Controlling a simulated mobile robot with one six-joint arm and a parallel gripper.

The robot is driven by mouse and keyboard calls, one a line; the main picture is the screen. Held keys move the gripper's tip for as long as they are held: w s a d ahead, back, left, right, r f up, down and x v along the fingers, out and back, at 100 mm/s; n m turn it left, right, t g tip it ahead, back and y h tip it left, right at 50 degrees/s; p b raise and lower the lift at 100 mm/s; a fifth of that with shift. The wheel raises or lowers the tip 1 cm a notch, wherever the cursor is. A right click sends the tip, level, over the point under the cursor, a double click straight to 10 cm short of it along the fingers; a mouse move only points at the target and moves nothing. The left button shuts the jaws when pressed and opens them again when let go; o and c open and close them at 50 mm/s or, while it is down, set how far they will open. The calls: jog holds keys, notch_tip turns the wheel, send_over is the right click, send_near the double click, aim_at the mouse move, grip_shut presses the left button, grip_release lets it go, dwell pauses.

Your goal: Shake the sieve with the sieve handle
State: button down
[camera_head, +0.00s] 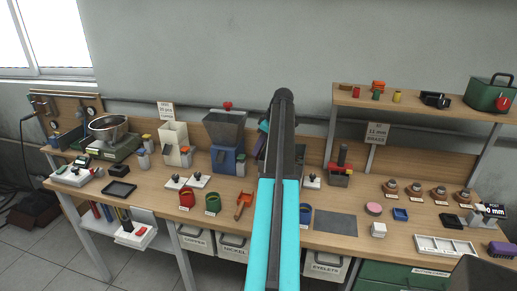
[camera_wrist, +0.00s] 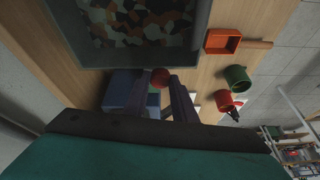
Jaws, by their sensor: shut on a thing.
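In the wrist view the sieve (camera_wrist: 110,58) is a dark-walled box at the top, holding many mixed pieces in orange, white, green and black. The sieve handle (camera_wrist: 160,76) shows as a red round knob beside the sieve's near wall. My gripper (camera_wrist: 161,84) has its two dark fingers on either side of this knob and is shut on it. In the head view my cyan and dark arm reaches over the middle of the bench and hides the handle and most of the sieve.
On the bench (camera_head: 150,196), an orange scoop (camera_head: 243,203), a green cup (camera_head: 212,203) and a red cup (camera_head: 187,199) stand left of my arm. A blue-based hopper machine (camera_head: 226,135) stands behind them. A grey mat (camera_head: 336,223) lies right of my arm, and a shelf (camera_head: 420,108) rises at the right.

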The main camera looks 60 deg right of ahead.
jog(key=s+a, duration=0.2)
jog(key=a, duration=0.4)
dwell(0.4)
jog(key=c, duration=1.5)
grip_release()
jog(key=shift+o, duration=0.2)
jog(key=shift+r, duration=0.1)
jog(key=b+v, duration=0.3)
jog(key=v, duration=1)
jog(key=shift+r, duration=0.3)
jog(key=shift+s, duration=0.1)
jog(key=shift+c, duration=0.3)
